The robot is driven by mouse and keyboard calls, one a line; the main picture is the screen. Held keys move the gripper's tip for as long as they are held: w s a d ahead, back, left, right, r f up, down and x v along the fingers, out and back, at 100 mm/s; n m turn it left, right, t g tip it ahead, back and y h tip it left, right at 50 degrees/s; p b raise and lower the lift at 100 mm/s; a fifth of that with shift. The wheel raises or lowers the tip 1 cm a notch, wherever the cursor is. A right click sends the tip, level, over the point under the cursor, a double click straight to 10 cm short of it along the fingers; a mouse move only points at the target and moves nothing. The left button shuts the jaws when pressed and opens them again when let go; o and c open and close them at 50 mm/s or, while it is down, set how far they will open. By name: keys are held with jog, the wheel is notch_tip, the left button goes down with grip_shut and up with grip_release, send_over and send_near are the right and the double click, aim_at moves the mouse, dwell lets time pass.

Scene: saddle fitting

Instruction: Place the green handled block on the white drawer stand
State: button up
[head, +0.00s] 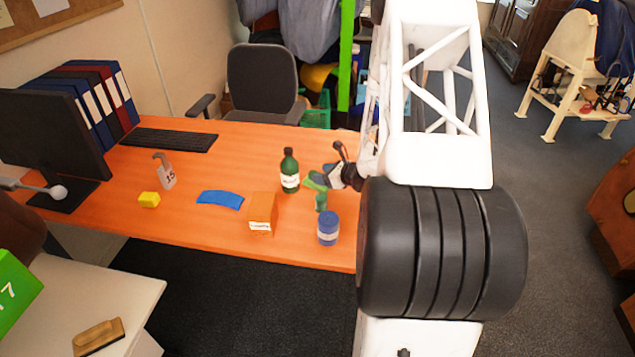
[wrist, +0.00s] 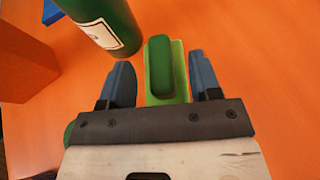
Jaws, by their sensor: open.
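The green handled block (wrist: 165,70) has a light green base and a darker green raised handle. In the wrist view it lies between and slightly beyond the two fingers of my gripper (wrist: 163,84), with gaps at both sides. In the head view the block (head: 314,182) shows small on the orange desk beside my gripper (head: 326,174), partly hidden by it. My gripper is open and holds nothing. The white drawer stand (head: 135,290) is at the lower left of the head view, its pale top largely bare.
A green bottle (head: 289,172) stands close left of the block. An orange box (head: 262,212), blue-white can (head: 328,229) and another green object (head: 321,202) are nearby. The stand carries a wooden piece (head: 98,338) and a green box (head: 14,290). A monitor (head: 50,135) rises behind it.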

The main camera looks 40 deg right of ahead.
jog(key=shift+x, duration=1)
grip_shut()
jog(key=shift+r, duration=0.2)
notch_tip(320, 180, up, 18)
jog(key=shift+f, duration=0.15)
dwell(0.6)
dwell(0.8)
